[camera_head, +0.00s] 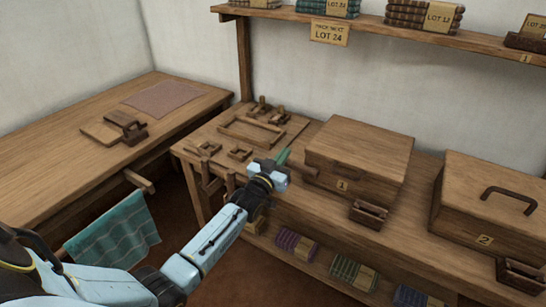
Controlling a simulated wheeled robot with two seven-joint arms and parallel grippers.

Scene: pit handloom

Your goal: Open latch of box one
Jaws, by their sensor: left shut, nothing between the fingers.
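Box one (358,146) is a closed brown wooden box marked with a "1" tag on its front, standing on the bench. A dark wooden piece (368,214) sits at its lower front right; I cannot tell whether it is the latch. My left gripper (290,166) is at the left end of box one, close beside its front left corner. It is shut, with nothing seen in its fingers. I cannot tell whether it touches the box or a dark part there. My right gripper is not in view.
Box two (462,228), with a dark lid handle, stands to the right on the bench. A wooden frame (251,132) and small wooden parts lie behind my left gripper. A shelf (400,33) runs above. A side table (60,147) stands left, with a teal cloth (115,240) hanging below.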

